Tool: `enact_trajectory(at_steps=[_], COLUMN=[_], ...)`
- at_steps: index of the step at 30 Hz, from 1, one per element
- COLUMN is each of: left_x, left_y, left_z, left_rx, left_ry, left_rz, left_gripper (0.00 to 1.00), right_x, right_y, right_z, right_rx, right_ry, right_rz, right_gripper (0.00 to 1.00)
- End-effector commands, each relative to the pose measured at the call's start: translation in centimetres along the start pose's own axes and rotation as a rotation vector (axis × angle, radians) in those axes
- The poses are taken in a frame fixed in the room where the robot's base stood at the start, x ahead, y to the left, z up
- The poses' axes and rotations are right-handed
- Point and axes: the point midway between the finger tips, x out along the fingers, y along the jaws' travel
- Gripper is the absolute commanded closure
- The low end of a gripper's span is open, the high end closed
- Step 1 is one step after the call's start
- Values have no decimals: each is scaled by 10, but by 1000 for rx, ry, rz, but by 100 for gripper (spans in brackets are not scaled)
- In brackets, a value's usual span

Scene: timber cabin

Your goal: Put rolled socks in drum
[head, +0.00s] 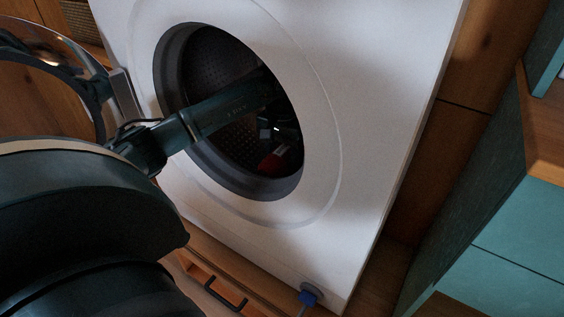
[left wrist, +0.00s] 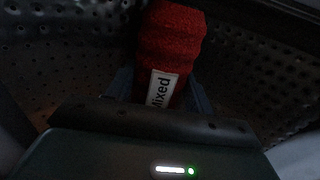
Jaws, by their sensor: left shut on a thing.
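The white washing machine (head: 340,120) has its round door open, and its dark perforated drum (head: 215,60) shows inside; the drum's holed wall also fills much of the left wrist view (left wrist: 50,50). My left arm reaches through the opening, and my left gripper (head: 275,150) is inside the drum. It is shut on the red rolled socks (left wrist: 172,45), which carry a white label reading "Mixed". The socks show as a small red patch in the head view (head: 272,163), low in the drum. The fingertips are mostly hidden. My right gripper is out of view.
The open glass door (head: 95,60) hangs to the left of the opening, close to my left arm. A wooden drawer with a dark handle (head: 225,294) lies below the machine. A teal cabinet (head: 500,230) stands at right. A blue object (head: 308,296) is at the machine's lower front.

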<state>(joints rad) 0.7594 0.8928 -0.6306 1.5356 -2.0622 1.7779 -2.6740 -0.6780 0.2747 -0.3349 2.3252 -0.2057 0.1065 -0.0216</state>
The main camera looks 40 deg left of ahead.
Motion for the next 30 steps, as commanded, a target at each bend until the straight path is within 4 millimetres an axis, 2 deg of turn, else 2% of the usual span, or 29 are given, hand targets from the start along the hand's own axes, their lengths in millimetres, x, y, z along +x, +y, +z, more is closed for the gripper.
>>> enact_trajectory(at_steps=[1,3,14,15,23,30], left_x=[12,19,23,22,22,20], left_y=[0,0,0,0,0,0], left_z=[1,0,0,0,0,0], left_rx=[0,-1,-1,-1,-1,-1], left_ry=[-3,-2,1,0,0,0], left_rz=[0,1,-1,-1,-1,0], left_gripper=[72,72,72,46,26,26], right_x=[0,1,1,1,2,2], right_y=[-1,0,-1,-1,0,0], right_z=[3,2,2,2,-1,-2], right_rx=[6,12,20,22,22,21], right_ry=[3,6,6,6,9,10], right_rz=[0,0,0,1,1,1], right_gripper=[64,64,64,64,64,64])
